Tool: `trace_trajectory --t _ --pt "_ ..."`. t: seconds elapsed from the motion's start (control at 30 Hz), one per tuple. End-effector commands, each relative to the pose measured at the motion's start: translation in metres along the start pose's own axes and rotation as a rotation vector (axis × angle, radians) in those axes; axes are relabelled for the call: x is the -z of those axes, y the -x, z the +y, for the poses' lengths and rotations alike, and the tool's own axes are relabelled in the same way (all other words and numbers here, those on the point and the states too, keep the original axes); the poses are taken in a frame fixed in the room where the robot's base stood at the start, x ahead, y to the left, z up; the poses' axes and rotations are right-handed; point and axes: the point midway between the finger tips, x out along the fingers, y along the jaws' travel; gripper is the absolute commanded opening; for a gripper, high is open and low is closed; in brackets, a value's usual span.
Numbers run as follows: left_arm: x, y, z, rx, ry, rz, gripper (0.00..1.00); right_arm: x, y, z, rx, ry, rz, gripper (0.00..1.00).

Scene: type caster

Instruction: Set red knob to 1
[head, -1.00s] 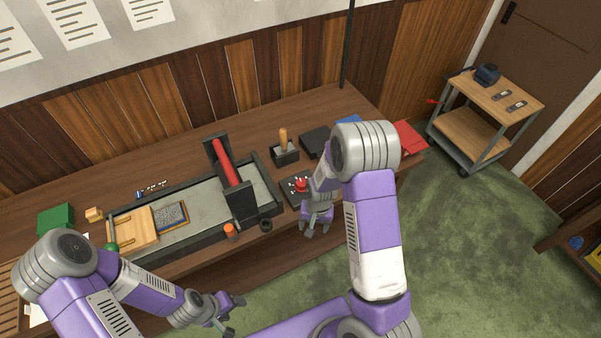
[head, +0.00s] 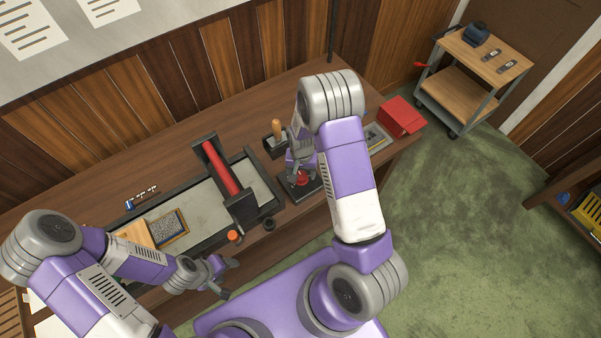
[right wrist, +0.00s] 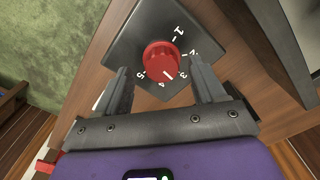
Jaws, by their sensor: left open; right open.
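The red knob (right wrist: 160,56) sits on a dark square plate (right wrist: 138,34) with white numbers 1 to 5. Its white pointer line points toward the space between 3 and 4. My right gripper (right wrist: 160,72) is open, one finger on either side of the knob in the right wrist view; I cannot tell whether either finger touches it. In the head view the knob (head: 300,178) and plate (head: 313,188) show just below my right gripper (head: 301,171), which partly covers them. My left gripper (head: 226,279) is open and empty in front of the bench edge.
A long press with a red roller (head: 221,167) stands left of the dial. A wooden-handled lever (head: 277,130) is behind it. An orange knob (head: 232,236) is at the press's front. A red box (head: 401,117) lies at the bench's right end. A cart (head: 490,55) stands beyond.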

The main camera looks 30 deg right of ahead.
Motion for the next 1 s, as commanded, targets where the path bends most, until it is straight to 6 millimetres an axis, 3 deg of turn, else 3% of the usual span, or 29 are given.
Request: trace_trajectory --t 0.2,0.5,0.87,1.0 --pt "0.000 0.000 0.000 0.000 0.000 0.001 0.61 0.000 -0.022 0.000 0.000 0.000 0.000 0.69" --pt "0.001 0.000 0.000 0.000 0.000 0.001 0.61 0.000 -0.025 0.000 0.001 0.000 0.001 0.69" --pt "0.001 0.000 0.000 0.000 0.000 0.001 0.61 0.000 -0.025 0.000 0.001 0.000 0.001 0.16" --pt "0.001 0.000 0.000 0.000 0.000 0.001 0.61 0.000 -0.025 0.000 0.001 0.004 0.001 0.13"
